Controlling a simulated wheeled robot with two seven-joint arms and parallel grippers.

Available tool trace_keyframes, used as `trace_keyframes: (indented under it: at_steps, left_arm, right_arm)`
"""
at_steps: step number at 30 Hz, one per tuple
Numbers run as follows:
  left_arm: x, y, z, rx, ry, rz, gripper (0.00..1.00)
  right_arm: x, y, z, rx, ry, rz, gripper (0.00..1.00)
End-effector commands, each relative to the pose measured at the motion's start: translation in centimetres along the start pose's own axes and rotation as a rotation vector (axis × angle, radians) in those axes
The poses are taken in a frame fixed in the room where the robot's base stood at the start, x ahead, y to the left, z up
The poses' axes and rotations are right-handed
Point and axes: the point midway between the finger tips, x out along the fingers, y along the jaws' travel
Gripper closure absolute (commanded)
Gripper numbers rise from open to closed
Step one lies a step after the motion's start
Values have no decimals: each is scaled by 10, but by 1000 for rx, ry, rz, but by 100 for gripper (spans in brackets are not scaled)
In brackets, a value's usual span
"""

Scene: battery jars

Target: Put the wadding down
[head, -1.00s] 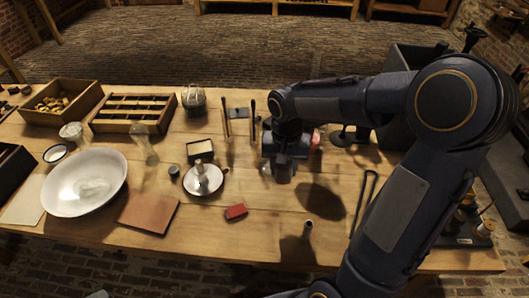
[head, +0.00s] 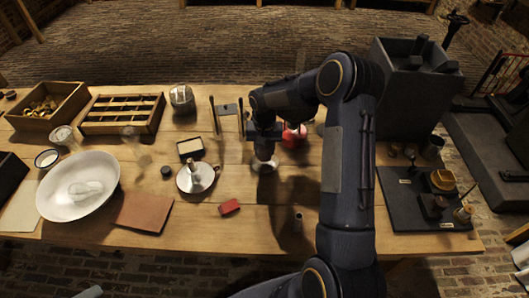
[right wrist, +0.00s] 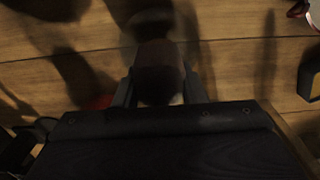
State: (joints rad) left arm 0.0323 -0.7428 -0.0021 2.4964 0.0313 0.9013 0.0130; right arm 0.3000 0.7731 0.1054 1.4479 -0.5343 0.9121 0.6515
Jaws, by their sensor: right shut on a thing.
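My right gripper (head: 264,150) points down over the middle of the table, beside a red round thing (head: 294,137). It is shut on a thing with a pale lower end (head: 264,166). In the right wrist view this held thing (right wrist: 157,75) is a dark, brownish blunt shape between the fingers (right wrist: 157,95). It is in shadow, and I cannot tell for sure that it is the wadding, nor whether it touches the table. A pale lump (head: 86,190) lies in the white bowl (head: 62,172) at the left. My left gripper is not in view.
A dark board with small parts (head: 405,208) lies right. The front middle is mostly clear.

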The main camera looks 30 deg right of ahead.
Motion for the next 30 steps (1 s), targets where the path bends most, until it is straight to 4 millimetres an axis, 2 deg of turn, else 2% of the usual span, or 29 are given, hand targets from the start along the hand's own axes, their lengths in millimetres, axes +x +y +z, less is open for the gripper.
trace_keyframes:
  at_steps: [3, 6, 17, 18, 19, 30]
  left_arm:
    - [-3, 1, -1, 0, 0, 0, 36]
    - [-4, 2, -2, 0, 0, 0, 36]
    - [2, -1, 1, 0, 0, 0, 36]
    - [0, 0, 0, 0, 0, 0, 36]
    - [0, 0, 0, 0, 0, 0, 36]
    - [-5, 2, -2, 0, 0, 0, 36]
  right_arm:
    - [19, 0, 1, 2, -5, 1, 87]
    - [28, 0, 1, 1, -3, 1, 87]
    - [34, 0, 1, 1, -1, 0, 87]
    - [32, 0, 1, 1, -1, 0, 59]
    - [32, 0, 1, 1, -1, 0, 55]
    - [26, 0, 1, 1, -2, 0, 54]
